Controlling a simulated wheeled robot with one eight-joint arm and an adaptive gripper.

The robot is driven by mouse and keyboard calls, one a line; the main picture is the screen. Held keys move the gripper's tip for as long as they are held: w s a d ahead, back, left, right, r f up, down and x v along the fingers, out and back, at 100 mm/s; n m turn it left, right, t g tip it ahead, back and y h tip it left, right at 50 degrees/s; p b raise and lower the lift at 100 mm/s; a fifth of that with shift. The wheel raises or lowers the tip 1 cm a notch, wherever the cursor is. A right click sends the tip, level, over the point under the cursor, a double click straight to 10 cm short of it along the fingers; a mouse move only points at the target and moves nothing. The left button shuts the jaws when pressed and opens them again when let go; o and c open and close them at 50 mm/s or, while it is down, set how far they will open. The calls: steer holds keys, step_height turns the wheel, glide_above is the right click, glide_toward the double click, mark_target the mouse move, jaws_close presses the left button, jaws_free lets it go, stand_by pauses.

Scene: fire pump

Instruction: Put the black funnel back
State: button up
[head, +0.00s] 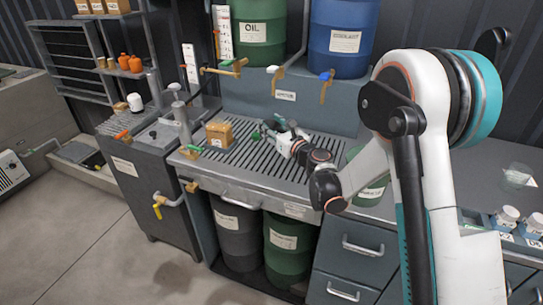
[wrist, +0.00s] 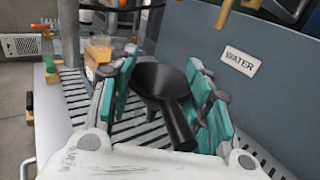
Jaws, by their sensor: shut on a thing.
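The black funnel (wrist: 160,82) shows in the wrist view between the teal finger pads of my gripper (wrist: 165,88). Its wide mouth points away from the wrist and its spout comes back toward the palm. My gripper is shut on it. In the head view my gripper (head: 272,134) is over the slatted drain top (head: 236,158) of the middle bench, near its back panel. The funnel is small and mostly hidden by the fingers there, and I cannot tell whether it touches the slats.
A cardboard box (head: 219,133) stands on the slats to the left. A green oil drum (head: 258,30) and a blue drum (head: 343,35) with taps sit above the bench. The back panel has a WATER label (wrist: 240,61). A clear container (head: 517,176) stands on the right counter.

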step_height(320, 180, down, 9)
steer(key=b, duration=0.3)
steer(key=shift+f, duration=0.2)
steer(key=shift+f, duration=0.1)
steer(key=o, duration=1)
steer(key=shift+o, duration=0.2)
steer(key=shift+d, duration=0.1)
